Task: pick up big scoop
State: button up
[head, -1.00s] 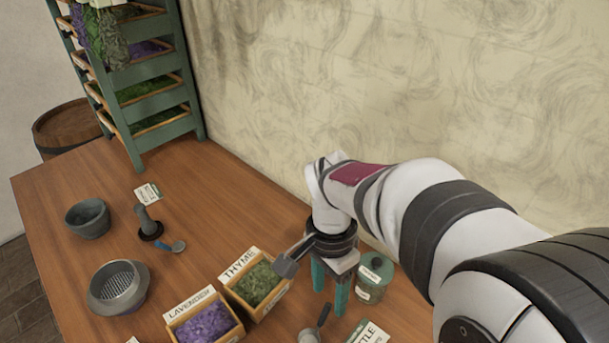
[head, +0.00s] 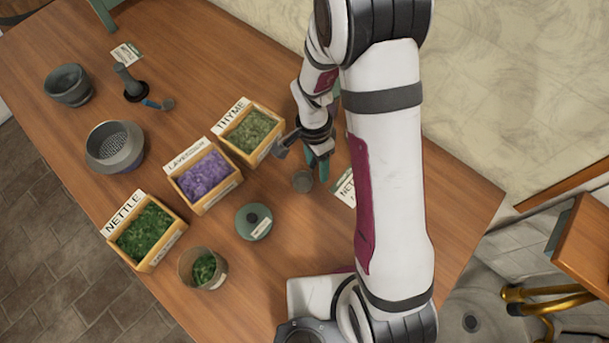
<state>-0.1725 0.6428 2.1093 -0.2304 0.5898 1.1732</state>
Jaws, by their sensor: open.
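A larger grey scoop (head: 302,182) lies on the table to the right of the thyme box, its round bowl toward the viewer. My gripper (head: 317,172) has teal fingers and points down just beside and above this scoop. It is open. The scoop's handle is mostly hidden by the fingers, and I cannot tell whether it is between them. A smaller scoop (head: 166,104) with a blue handle lies by the pestle at the upper left.
Boxes of thyme (head: 252,135), lavender (head: 205,176) and nettle (head: 146,233) stand left of the gripper. A lidded jar (head: 253,222) and an open pot (head: 203,268) stand in front. A mortar (head: 69,86), sieve bowl (head: 114,147) and pestle (head: 127,82) are farther left.

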grip_shut()
dwell(1.4)
